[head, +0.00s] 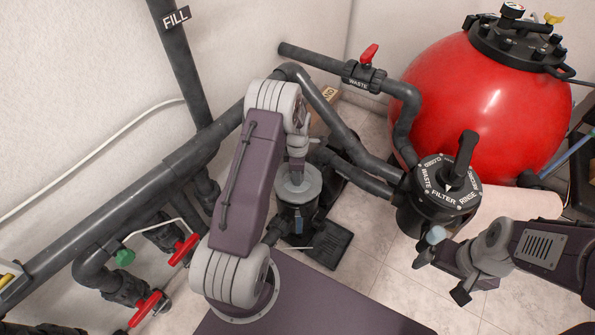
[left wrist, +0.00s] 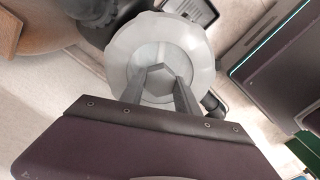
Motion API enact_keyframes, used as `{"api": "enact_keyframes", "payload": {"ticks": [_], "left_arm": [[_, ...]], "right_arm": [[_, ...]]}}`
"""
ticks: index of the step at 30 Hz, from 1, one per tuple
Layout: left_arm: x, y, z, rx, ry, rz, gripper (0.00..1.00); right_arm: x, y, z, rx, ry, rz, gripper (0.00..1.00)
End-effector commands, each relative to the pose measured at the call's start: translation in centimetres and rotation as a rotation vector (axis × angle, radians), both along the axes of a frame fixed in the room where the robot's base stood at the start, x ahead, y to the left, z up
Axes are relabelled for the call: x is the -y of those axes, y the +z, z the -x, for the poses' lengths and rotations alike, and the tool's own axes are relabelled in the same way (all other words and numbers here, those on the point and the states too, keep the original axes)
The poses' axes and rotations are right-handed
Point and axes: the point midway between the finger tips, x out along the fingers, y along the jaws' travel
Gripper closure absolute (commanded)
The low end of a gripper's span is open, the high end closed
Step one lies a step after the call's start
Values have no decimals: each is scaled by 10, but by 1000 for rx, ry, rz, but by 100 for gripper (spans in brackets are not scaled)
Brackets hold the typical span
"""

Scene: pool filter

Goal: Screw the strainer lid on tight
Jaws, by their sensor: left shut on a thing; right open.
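In the left wrist view the lid (left wrist: 128,42) has a scalloped rim and a raised six-sided knob (left wrist: 165,75). My left gripper (head: 297,166) points down over the lid. In the left wrist view its two fingers (left wrist: 160,92) are shut on the knob from both sides. Whether the lid sits fully down cannot be told. My right gripper (head: 443,272) is open and empty, below the filter valve.
A black multiport valve (head: 430,213) with an upright handle stands right of the pot. A large red tank (head: 480,105) is behind it. Grey pipes (head: 130,195) with red-handled valves (head: 146,308) run along the left. Tiled floor (head: 385,280) is clear between the pot and my right gripper.

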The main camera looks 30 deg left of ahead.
Motion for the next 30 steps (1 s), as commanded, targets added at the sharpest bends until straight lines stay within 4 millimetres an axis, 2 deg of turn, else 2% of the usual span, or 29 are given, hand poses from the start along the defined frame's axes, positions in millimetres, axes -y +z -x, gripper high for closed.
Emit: {"api": "enact_keyframes", "payload": {"ticks": [3,30], "left_arm": [[0,-6,0,1,0,0,100],[0,-5,0,2,0,-1,100]], "right_arm": [[0,-3,0,0,0,0,11],[0,3,0,0,0,0,11]]}}
